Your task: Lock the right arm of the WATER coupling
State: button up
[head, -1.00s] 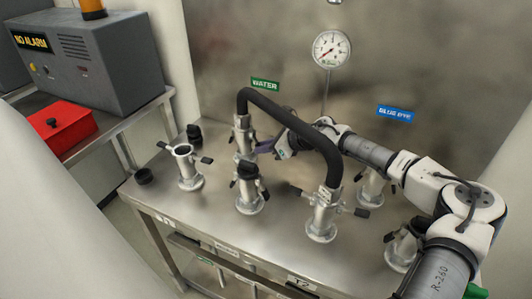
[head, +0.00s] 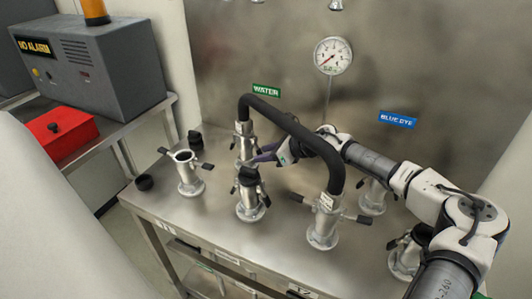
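The WATER coupling (head: 243,145) is a metal fitting standing at the back of the steel bench, below the green WATER label (head: 266,91). One end of a thick black hose (head: 285,124) sits upright on it. My gripper (head: 259,157) reaches in from the right, behind the hose, with its dark purple fingers low beside the coupling's right side. The coupling's right arm is not clearly visible; the fingers and a capped coupling in front cover that area. Whether the fingers touch the arm or are closed is too small to tell.
The hose's other end sits on a front coupling (head: 324,220) with both arms spread outward. A capped coupling (head: 250,195) and an open coupling (head: 187,172) stand to the left. A gauge (head: 333,56) hangs above; a BLUE DYE label (head: 397,119) is at right.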

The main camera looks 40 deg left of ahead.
jog(key=b+v, duration=0.3)
jog(key=v, duration=1.1)
